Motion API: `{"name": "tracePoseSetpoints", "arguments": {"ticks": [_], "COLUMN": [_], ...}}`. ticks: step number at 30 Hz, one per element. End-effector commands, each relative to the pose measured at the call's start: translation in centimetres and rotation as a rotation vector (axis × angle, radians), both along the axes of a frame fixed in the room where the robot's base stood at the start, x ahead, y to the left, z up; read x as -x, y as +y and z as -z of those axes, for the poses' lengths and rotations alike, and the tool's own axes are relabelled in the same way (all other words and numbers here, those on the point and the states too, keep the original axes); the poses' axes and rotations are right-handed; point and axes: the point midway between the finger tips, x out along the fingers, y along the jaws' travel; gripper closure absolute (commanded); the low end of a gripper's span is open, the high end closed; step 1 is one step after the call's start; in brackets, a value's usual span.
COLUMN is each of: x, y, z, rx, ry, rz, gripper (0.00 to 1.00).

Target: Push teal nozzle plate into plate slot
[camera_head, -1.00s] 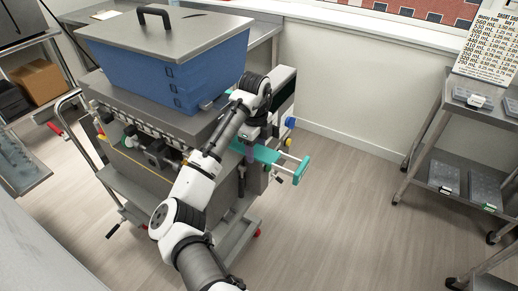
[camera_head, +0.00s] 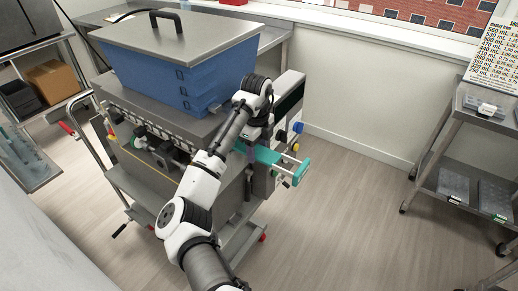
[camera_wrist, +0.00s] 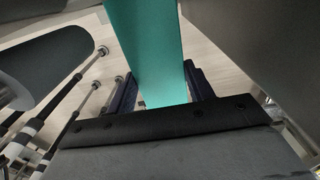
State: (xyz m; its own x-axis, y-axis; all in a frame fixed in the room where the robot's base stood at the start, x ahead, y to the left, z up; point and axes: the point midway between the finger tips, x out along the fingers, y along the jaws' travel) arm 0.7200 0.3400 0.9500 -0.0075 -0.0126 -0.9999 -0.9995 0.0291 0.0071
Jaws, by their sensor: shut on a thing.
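The teal nozzle plate (camera_head: 267,156) sticks out from the right side of the gummy depositor (camera_head: 150,125), level and low on that side. A teal crossbar (camera_head: 301,172) on two thin rods stands just beyond its outer end. My gripper (camera_wrist: 162,90) is shut on the plate, which runs between its two dark fingers in the wrist view (camera_wrist: 150,45). In the head view my wrist is above the plate and hides part of it. The plate slot itself is hidden behind my arm and the machine's side.
Blue and yellow knobs (camera_head: 296,128) project from the machine close to my wrist. A blue hopper (camera_head: 185,68) with a steel lid tops the machine. A shelf rack (camera_head: 440,160) with trays stands at the right. The floor between them is clear.

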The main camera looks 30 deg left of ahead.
Motion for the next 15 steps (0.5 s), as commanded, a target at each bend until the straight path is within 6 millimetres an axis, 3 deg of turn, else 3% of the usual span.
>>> {"name": "tracePoseSetpoints", "arguments": {"ticks": [13, 14, 15], "x": [0.32, 0.33, 0.34], "y": [0.35, 0.35, 0.36], "z": [0.05, 0.05, 0.06], "rx": [-0.003, -0.003, -0.003], "ry": [0.000, 0.001, 0.001], "rz": [-0.019, -0.019, -0.019], "gripper": [1.00, 0.44, 0.39]}}
